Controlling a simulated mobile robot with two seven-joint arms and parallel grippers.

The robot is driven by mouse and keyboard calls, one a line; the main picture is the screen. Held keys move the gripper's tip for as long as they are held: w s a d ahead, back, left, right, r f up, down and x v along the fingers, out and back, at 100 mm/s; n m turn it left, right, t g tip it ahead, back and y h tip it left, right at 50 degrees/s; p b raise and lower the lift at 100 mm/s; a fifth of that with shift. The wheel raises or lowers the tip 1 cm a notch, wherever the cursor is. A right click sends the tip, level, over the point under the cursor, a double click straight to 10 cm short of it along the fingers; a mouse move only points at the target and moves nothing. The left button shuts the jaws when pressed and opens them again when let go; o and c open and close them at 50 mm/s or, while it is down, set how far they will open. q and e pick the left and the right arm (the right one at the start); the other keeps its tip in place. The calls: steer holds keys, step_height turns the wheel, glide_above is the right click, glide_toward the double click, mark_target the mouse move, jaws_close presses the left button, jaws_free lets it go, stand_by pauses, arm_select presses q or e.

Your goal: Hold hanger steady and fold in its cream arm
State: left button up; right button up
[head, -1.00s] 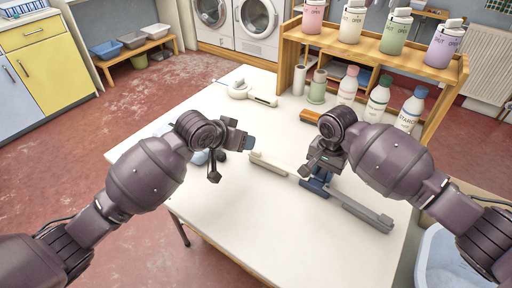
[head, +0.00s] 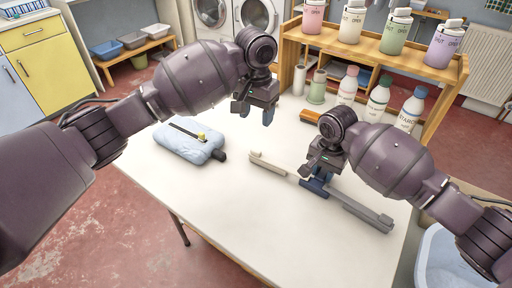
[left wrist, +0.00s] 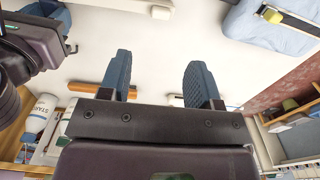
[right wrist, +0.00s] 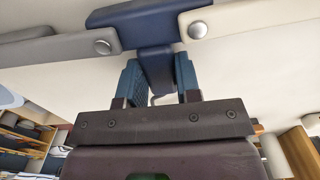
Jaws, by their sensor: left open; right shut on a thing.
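The folding hanger lies across the table, with a cream arm (head: 268,163), a dark blue middle piece (head: 316,187) and a grey arm (head: 362,212). Both arms stretch outward. My right gripper (head: 318,170) is shut on the blue stem (right wrist: 155,65) below the middle piece; rivets join the cream arm (right wrist: 262,18) and grey arm (right wrist: 60,46) to it. My left gripper (head: 255,114) is open and empty, above the table on the far side of the cream arm, apart from it. The cream arm's end shows at the top of the left wrist view (left wrist: 150,8).
A light blue padded bundle (head: 190,142) with a dark strip and yellow piece lies on the table's left. An orange-brown block (head: 311,116), bottles (head: 378,100) and a wooden shelf (head: 440,72) stand at the back right. The table's front (head: 240,210) is clear.

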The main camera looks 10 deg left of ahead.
mark_target(256, 150)
arm_select(q)
step_height(256, 150, down, 12)
steer(key=shift+r, duration=0.1)
stand_by(0.5)
jaws_close()
stand_by(0.3)
